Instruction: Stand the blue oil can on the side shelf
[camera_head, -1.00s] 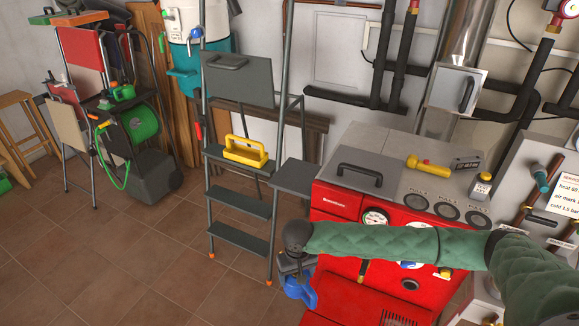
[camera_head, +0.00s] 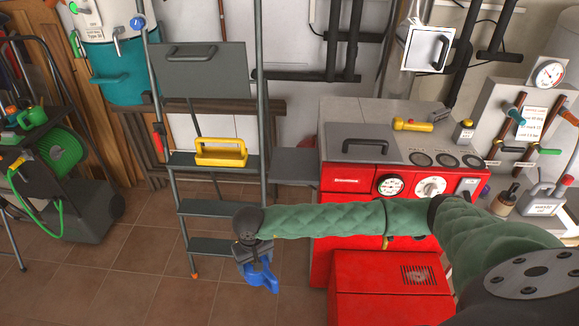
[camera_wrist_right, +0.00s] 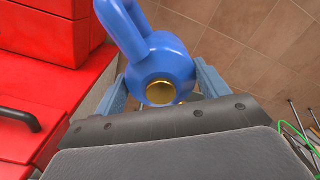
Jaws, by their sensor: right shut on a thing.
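The blue oil can (camera_head: 262,278) hangs in front of the ladder's foot, low over the tiled floor. My right gripper (camera_head: 248,256) is shut on it, with the green-sleeved arm reaching in from the right. In the right wrist view the blue can (camera_wrist_right: 160,55) sits between the two fingers of the gripper (camera_wrist_right: 162,88), its brass-coloured opening facing the camera. The grey side shelf (camera_head: 293,168) is the flat plate between the ladder and the red boiler, higher up and beyond the can. Its visible top is bare. My left gripper does not show.
The red boiler (camera_head: 345,215) stands right of the shelf, with a yellow torch (camera_head: 412,126) on top. The ladder (camera_head: 210,208) stands left of the shelf, with a yellow tool tray (camera_head: 220,153) on a step. A hose reel (camera_head: 60,150) is at the left. Tiled floor is open in front.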

